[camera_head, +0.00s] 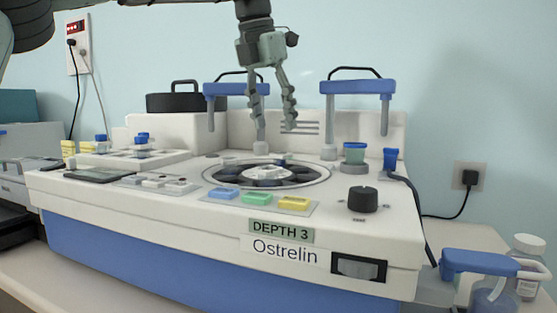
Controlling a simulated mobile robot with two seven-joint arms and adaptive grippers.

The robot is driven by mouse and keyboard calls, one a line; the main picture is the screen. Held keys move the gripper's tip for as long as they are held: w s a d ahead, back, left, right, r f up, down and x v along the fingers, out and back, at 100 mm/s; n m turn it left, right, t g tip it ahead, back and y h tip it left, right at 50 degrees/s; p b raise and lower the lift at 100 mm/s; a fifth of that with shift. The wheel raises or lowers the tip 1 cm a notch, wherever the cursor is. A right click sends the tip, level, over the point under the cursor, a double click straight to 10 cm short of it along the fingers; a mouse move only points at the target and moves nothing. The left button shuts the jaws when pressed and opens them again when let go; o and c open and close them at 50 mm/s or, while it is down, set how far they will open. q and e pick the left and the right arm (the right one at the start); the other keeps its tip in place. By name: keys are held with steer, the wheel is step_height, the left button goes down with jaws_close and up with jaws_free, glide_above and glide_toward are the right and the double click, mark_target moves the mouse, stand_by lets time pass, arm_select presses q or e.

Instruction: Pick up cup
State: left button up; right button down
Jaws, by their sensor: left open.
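A small green cup with a blue rim (354,153) stands upright on a grey round base on the right of the white staining machine (200,214). A small blue cup-like piece (390,159) stands just right of it. I cannot tell which of the two the task calls the cup. My left gripper (273,120) hangs above the back of the machine, over the round dial area, with its fingers pointing down. It is open and empty, and to the left of both cups. My right gripper is not in view.
Two blue-topped posts with black handles, left (230,89) and right (357,87), rise at the back. A black knob (362,200) sits in front of the green cup. Bottles (527,259) stand at lower right. A cable runs to a wall socket (469,178).

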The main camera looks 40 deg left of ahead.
mark_target(281, 164)
arm_select(q)
steer(key=x, duration=0.7)
steer(key=shift+w, duration=0.15)
steer(key=c, duration=1)
steer(key=shift+r, duration=0.1)
steer(key=shift+c, duration=0.2)
